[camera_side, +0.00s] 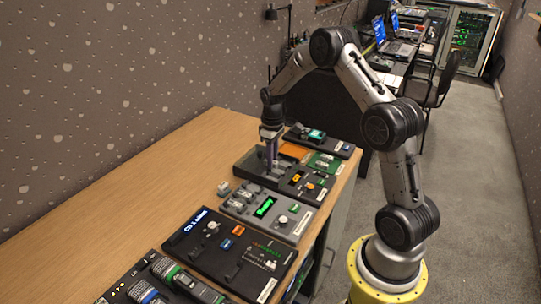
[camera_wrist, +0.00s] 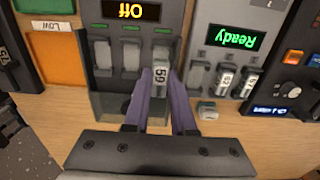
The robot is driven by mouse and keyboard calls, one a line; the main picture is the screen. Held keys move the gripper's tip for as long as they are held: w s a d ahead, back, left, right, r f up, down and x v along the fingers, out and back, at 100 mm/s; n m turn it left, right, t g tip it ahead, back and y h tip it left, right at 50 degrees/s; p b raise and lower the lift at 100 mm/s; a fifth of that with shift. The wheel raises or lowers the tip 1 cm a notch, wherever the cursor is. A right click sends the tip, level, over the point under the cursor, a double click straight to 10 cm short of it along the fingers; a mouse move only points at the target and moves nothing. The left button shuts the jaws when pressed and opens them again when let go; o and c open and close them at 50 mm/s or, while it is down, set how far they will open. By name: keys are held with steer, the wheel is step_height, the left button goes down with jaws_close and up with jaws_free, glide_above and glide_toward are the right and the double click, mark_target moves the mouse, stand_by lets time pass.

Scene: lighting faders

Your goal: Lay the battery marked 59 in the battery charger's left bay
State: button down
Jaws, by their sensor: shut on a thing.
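The battery marked 59 (camera_wrist: 160,76) is a small pale grey block; its number reads upside down in the wrist view. My gripper (camera_wrist: 162,116) is shut on it, with a purple finger on each side. In the side view my gripper (camera_side: 270,164) points down over the dark panel. The battery is over the right-hand one of three grey slots, as seen in the wrist view, on a dark unit with an orange "Off" display (camera_wrist: 130,10). Whether it touches the slot floor I cannot tell. I cannot tell for sure which unit is the charger.
Beside it is a grey unit with a green "Ready" display (camera_wrist: 232,36), holding numbered pale blocks (camera_wrist: 226,78). A loose grey block (camera_wrist: 207,110) lies on the wooden table (camera_side: 130,180). A black panel (camera_side: 210,245) stands nearer the side camera. The table's left is bare.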

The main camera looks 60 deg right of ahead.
steer(key=shift+f, duration=2.35)
steer(key=shift+f, duration=0.55)
steer(key=c, duration=0.7)
jaws_free()
steer(key=shift+o, duration=0.2)
steer(key=shift+a, duration=0.15)
steer(key=shift+a, duration=0.1)
steer(key=c, duration=0.4)
